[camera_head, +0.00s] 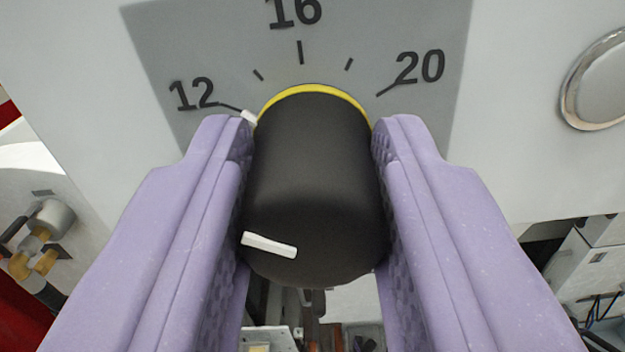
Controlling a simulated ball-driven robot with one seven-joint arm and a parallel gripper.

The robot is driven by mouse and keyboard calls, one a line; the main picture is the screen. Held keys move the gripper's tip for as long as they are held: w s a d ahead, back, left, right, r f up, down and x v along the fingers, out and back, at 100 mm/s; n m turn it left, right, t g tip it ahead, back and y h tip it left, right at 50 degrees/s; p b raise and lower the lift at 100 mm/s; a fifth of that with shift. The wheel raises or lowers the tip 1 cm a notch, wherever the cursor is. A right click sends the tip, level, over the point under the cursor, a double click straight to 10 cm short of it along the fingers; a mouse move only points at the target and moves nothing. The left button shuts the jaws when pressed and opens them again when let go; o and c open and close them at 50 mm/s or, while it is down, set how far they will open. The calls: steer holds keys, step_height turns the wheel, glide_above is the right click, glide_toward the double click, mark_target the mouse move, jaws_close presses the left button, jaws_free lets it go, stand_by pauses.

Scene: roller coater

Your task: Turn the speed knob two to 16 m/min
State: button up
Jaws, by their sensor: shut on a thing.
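The speed knob (315,180) is a black cylinder with a yellow ring at its base, on a grey dial plate (200,50). My gripper (314,200) is shut on the knob, with one purple finger on its left side and one on its right. A white mark on the knob's front face (269,245) points left. Another white mark at the knob's base (249,118) lines up with the 12 line. The scale shows 12 at left, 16 at top and 20 at right. The lower part of the dial is hidden behind the knob and fingers.
A light grey panel surrounds the dial plate. A round metal-rimmed part (598,82) sits on the panel at the right. Pipe fittings (38,240) show at the lower left, and a grey box (590,260) at the lower right.

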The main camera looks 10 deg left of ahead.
steer(key=m+b, duration=0.1)
steer(key=b, duration=0.1)
steer(key=m+b, duration=0.1)
steer(key=b, duration=0.1)
steer(key=shift+d+f, duration=0.1)
steer(key=shift+f, duration=0.2)
steer(key=m+b, duration=0.2)
steer(key=b, duration=0.2)
steer(key=shift+m, duration=0.4)
steer(key=m+b, duration=0.2)
steer(key=b, duration=0.1)
steer(key=shift+m, duration=0.3)
steer(key=shift+r+m+b, duration=0.2)
steer(key=shift+m+b, duration=1.3)
steer(key=shift+m, duration=0.3)
steer(key=o, duration=1)
steer(key=shift+d, duration=0.1)
steer(key=shift+s, duration=0.1)
